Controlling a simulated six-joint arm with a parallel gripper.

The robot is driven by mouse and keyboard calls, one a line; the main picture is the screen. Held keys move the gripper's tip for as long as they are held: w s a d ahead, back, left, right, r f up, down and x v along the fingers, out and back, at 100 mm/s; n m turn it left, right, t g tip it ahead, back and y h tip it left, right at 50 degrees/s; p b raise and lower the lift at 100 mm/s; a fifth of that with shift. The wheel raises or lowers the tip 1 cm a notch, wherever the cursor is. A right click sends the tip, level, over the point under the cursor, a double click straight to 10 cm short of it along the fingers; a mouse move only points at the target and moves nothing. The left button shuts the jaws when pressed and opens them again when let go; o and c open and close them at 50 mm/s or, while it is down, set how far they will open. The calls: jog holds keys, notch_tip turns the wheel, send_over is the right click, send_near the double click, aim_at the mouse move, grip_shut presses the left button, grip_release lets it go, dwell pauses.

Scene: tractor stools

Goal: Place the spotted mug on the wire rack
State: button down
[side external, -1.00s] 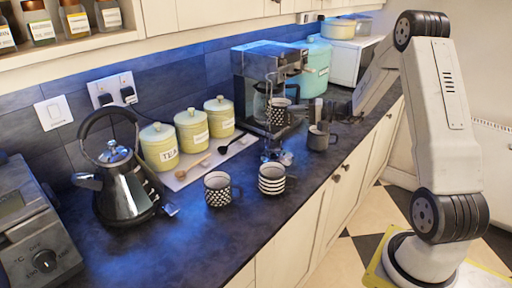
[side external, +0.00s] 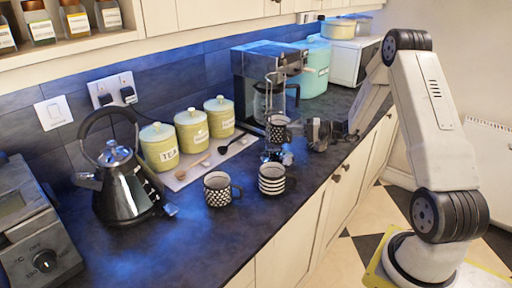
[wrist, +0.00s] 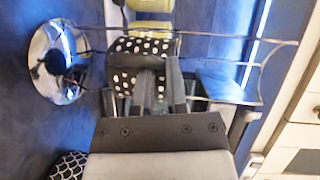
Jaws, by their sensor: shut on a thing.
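The spotted mug (side external: 278,130), black with white dots, is off the counter at the upright wire rack (side external: 270,88). The mug also shows in the wrist view (wrist: 127,48), with the rack's wires (wrist: 230,34) around it. My gripper (side external: 304,131) comes from the right and is shut on the mug; its fingers (wrist: 161,80) cover part of it. I cannot tell whether the mug touches or hangs on the rack. A shiny round metal part (wrist: 58,62) lies at the rack's left end in the wrist view.
A patterned mug (side external: 217,190) and a striped mug (side external: 271,180) stand on the counter in front. The coffee machine (side external: 252,76) is close behind the rack. Yellow canisters (side external: 192,132) and a kettle (side external: 124,186) stand left.

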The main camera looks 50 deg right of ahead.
jog(key=shift+f, duration=1.25)
jog(key=shift+f, duration=1.75)
jog(key=shift+f, duration=0.15)
jog(key=c, duration=0.7)
grip_release()
jog(key=shift+o, duration=0.2)
jog(key=shift+v, duration=3.8)
